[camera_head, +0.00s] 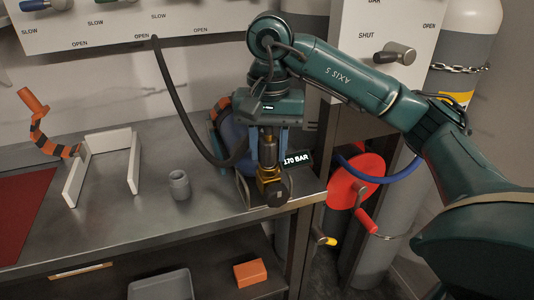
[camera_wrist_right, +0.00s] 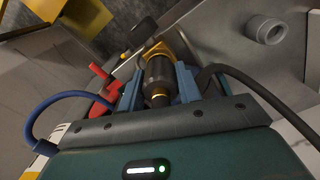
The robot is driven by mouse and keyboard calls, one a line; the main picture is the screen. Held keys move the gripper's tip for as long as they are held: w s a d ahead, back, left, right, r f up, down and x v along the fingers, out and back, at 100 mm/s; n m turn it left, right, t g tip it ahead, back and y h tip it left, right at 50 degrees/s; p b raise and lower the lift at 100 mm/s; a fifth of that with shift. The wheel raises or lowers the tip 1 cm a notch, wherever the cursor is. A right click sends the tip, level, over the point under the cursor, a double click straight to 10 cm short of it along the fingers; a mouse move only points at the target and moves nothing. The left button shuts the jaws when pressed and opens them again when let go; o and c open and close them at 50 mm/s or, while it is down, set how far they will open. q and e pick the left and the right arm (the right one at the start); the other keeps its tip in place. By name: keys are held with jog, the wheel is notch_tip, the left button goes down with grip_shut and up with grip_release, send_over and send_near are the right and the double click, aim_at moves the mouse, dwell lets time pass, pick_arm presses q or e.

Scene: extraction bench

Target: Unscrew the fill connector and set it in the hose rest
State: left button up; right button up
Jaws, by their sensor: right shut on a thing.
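My right gripper (camera_head: 268,150) points down at the bench's right end, its blue fingers closed around the fill connector (camera_head: 268,148), a dark cylinder. In the right wrist view the connector (camera_wrist_right: 158,78) sits between both fingers (camera_wrist_right: 157,90). Below it is a brass valve (camera_head: 270,183) with a black knob; the connector appears in line with it, and I cannot tell whether the threads are engaged. A black hose (camera_head: 175,100) runs from the wall panel down behind the gripper. A short grey open cup (camera_head: 180,184), possibly the hose rest, stands to the left. My left gripper is not in view.
A white two-walled stand (camera_head: 75,183) and an orange-and-black striped item (camera_head: 40,125) are at left. A blue cylinder (camera_head: 232,138) is partly hidden behind my gripper, near a "270 BAR" display (camera_head: 296,159). A red disc (camera_head: 352,180) is right of the bench. Bench around the cup is clear.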

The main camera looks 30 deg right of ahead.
jog(key=shift+r+p, duration=1.8)
jog(key=shift+r, duration=0.2)
jog(key=shift+r+p, duration=1.65)
jog(key=shift+r, duration=0.15)
jog(key=w+a+f, duration=0.3)
jog(key=w+a, duration=0.3)
jog(key=a, duration=0.1)
jog(key=w+a+f+m, duration=0.1)
jog(key=w+a+f, duration=0.2)
jog(key=w+a, duration=0.3)
jog(key=shift+w+a+p, duration=0.15)
jog(key=shift+a+p, duration=0.15)
jog(key=shift+a, duration=0.6)
jog(key=shift+r, duration=0.1)
jog(key=shift+f, duration=0.2)
